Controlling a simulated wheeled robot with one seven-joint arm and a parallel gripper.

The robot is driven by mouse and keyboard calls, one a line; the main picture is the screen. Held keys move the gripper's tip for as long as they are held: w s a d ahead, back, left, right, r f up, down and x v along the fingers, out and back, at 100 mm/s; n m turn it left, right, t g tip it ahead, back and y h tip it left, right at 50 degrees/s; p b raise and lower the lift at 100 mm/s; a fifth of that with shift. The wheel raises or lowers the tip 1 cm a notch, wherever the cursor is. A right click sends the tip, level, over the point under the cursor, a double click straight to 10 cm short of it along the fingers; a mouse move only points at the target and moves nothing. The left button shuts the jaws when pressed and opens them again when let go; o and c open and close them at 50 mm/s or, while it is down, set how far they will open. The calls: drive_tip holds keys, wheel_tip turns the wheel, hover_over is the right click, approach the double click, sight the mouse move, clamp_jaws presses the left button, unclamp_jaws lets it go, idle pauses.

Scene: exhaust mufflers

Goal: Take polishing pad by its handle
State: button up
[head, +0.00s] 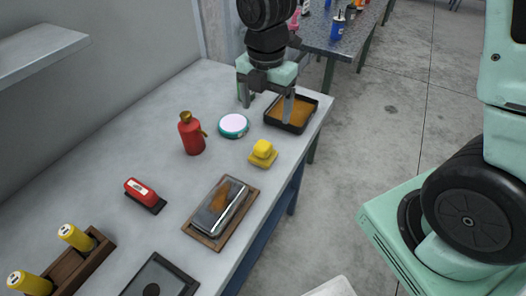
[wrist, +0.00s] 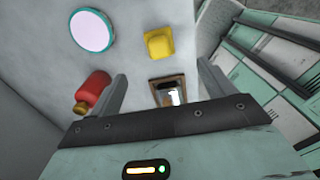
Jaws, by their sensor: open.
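The yellow pad (head: 262,157), a flat square base with a raised yellow block on top as a grip, sits on the grey workbench near its right edge. It looks most like the polishing pad. In the wrist view the yellow pad (wrist: 160,44) lies beyond the fingertips, near the top middle. My gripper (head: 266,104) is open and empty above the far end of the bench, farther back than the pad. One finger shows in front of the black tray. In the wrist view my gripper (wrist: 163,76) has its fingers wide apart with nothing between them touched.
A black tray with orange contents (head: 318,98) is at the bench's far end. A round teal-rimmed disc (head: 233,125) and red bottle (head: 192,135) stand left of the pad. A wooden tray (head: 190,232) holds a metal part. A red block on a black base (head: 141,191) lies left.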

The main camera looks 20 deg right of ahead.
sight(263, 144)
wheel_tip(263, 144, down, 9)
drive_tip(key=shift+f, duration=0.15)
drive_tip(key=shift+s+a+f+p, duration=0.15)
drive_tip(key=shift+f+p, duration=0.1)
drive_tip(key=shift+f, duration=0.6)
drive_tip(key=shift+w+a+f+p, duration=0.1)
drive_tip(key=shift+f+p, duration=0.2)
drive_tip(key=shift+f, duration=0.6)
drive_tip(key=shift+s+a+f+p, duration=0.15)
drive_tip(key=shift+f+p, duration=0.1)
drive_tip(key=shift+f, duration=0.6)
drive_tip(key=shift+w, duration=0.1)
drive_tip(key=c, duration=1.1)
